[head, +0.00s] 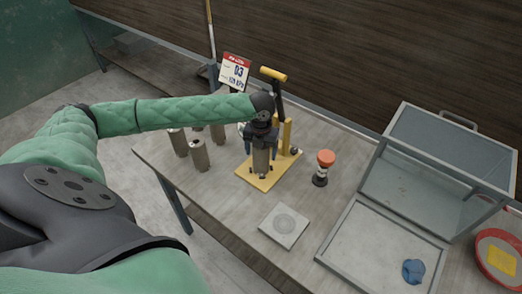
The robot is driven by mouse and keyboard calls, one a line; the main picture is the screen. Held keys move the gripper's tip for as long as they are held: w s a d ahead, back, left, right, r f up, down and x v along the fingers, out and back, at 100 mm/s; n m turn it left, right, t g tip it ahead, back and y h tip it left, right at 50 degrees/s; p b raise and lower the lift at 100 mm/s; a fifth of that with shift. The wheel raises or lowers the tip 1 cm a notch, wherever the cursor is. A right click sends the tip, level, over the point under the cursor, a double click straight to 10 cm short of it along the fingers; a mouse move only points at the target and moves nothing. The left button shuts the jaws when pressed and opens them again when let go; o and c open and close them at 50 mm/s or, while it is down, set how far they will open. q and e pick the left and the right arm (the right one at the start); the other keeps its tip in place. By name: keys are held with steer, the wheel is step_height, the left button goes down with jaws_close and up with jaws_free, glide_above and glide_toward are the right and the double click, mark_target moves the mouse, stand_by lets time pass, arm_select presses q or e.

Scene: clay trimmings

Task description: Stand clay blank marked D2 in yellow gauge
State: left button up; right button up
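My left gripper (261,150) points down over the yellow gauge (250,180), with a grey-brown clay blank (261,163) upright between its fingers. It looks shut on the blank, whose lower end is at or just above the gauge's base; I cannot tell if it touches. The gauge has a yellow post and a black lever with a yellow handle (273,74). Several similar blanks (199,155) stand upright on the table left of the gauge, some partly hidden by my arm. No mark is readable on any blank. My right gripper is not in view.
A card (235,72) that seems to read D3 stands behind.

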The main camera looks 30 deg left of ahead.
arm_select(q)
steer(key=shift+r, duration=0.1)
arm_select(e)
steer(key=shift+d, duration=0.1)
arm_select(q)
step_height(320, 180, up, 3)
steer(key=shift+f+b, duration=0.15)
steer(key=shift+b, duration=0.7)
step_height(320, 180, up, 8)
steer(key=b, duration=0.2)
steer(key=shift+f+b, duration=0.15)
steer(key=shift+b, duration=0.2)
steer(key=shift+r, duration=0.8)
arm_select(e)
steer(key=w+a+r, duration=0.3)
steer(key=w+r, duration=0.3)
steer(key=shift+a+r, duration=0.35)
arm_select(q)
steer(key=shift+s, duration=0.1)
